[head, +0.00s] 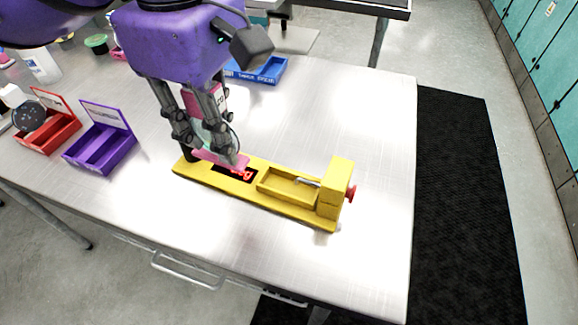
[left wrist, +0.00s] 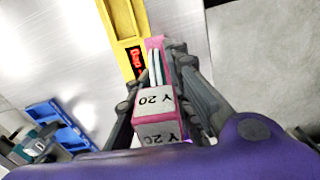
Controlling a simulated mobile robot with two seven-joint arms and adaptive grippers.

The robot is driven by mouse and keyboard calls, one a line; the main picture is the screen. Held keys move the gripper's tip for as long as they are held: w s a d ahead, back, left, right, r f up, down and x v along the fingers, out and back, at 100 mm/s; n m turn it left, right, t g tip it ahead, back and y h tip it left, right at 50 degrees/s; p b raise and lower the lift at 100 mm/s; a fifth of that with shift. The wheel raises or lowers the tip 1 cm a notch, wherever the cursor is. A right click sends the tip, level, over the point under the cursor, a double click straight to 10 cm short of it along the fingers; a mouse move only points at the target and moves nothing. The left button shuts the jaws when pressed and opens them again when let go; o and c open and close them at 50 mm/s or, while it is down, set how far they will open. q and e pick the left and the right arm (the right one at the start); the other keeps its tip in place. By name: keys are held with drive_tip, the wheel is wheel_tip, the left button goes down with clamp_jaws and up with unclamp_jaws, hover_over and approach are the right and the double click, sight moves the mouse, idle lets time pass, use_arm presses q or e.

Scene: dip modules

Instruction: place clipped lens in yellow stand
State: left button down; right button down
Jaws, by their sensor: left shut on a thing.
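The yellow stand (head: 285,187) lies on the metal table, with a black slot with red marking near its left half and a red knob at its right end. It also shows in the left wrist view (left wrist: 118,22). My left gripper (head: 214,138) is over the stand's left end, shut on a pink clip with a lens. The pink clip (left wrist: 155,102) is marked "Y 20" in the left wrist view. The clear lens at its lower end shows partly between the fingers. I cannot tell whether the clip touches the stand. My right gripper is not in view.
A purple tray (head: 98,146) and a red tray (head: 48,131) stand to the left. A blue tray (head: 262,72) is behind the gripper. The table (head: 370,120) is clear to the right of the stand, up to its right edge.

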use_arm(q)
drive_tip(key=d+f, duration=0.2)
drive_tip(key=d, duration=0.1)
drive_tip(key=w+d+f, duration=0.1)
drive_tip(key=d+f, duration=0.2)
drive_tip(key=w+d+f, duration=0.1)
drive_tip(key=d+f, duration=0.1)
drive_tip(key=d, duration=0.1)
drive_tip(key=shift+w+f+p, duration=0.15)
drive_tip(key=shift+f+p, duration=0.15)
drive_tip(key=shift+w+d+f, duration=0.1)
drive_tip(key=shift+d+f, duration=0.05)
drive_tip(key=shift+f, duration=1.6)
drive_tip(key=shift+f, duration=0.15)
drive_tip(key=c, duration=2.1)
unclamp_jaws()
drive_tip(key=shift+f, duration=0.1)
drive_tip(key=o, duration=0.6)
drive_tip(key=shift+c, duration=0.2)
